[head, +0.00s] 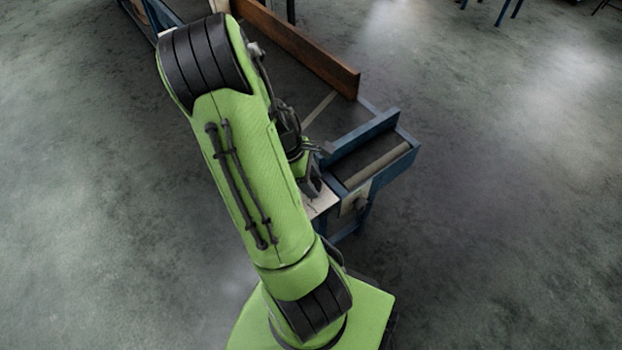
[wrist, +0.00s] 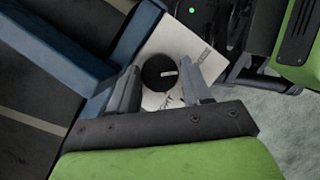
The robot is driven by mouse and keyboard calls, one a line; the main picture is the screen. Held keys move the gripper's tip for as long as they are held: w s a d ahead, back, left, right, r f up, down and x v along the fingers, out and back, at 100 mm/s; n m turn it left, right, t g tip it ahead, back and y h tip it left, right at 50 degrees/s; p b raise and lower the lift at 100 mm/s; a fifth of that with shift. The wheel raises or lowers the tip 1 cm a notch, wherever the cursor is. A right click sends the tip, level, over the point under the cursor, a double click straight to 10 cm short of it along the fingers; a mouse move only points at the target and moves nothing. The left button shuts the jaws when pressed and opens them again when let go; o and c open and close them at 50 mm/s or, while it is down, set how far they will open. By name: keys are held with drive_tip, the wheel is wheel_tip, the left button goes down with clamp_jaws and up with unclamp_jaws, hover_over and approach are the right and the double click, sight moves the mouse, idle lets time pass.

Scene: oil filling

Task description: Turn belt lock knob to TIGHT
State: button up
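The belt lock knob (wrist: 159,73) is a round black knob with a small white mark, on a white plate (wrist: 211,68) in the wrist view. Partly hidden lettering shows on the plate, including what looks like the end of "TIGHT" below the knob. My gripper (wrist: 160,68) has its two grey fingers spread, one on each side of the knob, with no clear contact. In the head view my gripper (head: 313,178) is low over the white plate (head: 321,204) at the side of the conveyor. My arm and gripper hide the knob there.
The conveyor's blue frame (wrist: 65,48) is close to the left finger in the wrist view. A dark unit with a green light (wrist: 190,11) is at the top. In the head view, a brown board (head: 310,50) lines the belt, and open floor (head: 500,220) lies to the right.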

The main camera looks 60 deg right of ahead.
drive_tip(key=c, duration=0.6)
drive_tip(key=shift+m, duration=0.4)
drive_tip(key=m+y+p, duration=0.1)
drive_tip(key=m, duration=0.2)
drive_tip(key=shift+d+r+m+y+p, duration=0.1)
drive_tip(key=shift+d+m+y+p, duration=0.05)
drive_tip(key=shift+m+y+p, duration=0.25)
drive_tip(key=m, duration=0.2)
drive_tip(key=m+y, duration=0.1)
drive_tip(key=m, duration=0.1)
drive_tip(key=shift+d+m+y+p, duration=0.15)
drive_tip(key=shift+m+y+p, duration=0.15)
drive_tip(key=m+t+y, duration=0.1)
drive_tip(key=m, duration=0.3)
drive_tip(key=shift+s+d, duration=0.1)
drive_tip(key=m+t, duration=0.1)
drive_tip(key=m, duration=0.1)
drive_tip(key=m+y, duration=0.1)
drive_tip(key=m, duration=0.1)
drive_tip(key=shift+s+m+t+p, duration=0.1)
drive_tip(key=shift+m+t+p, duration=0.2)
drive_tip(key=shift+t+p, duration=0.1)
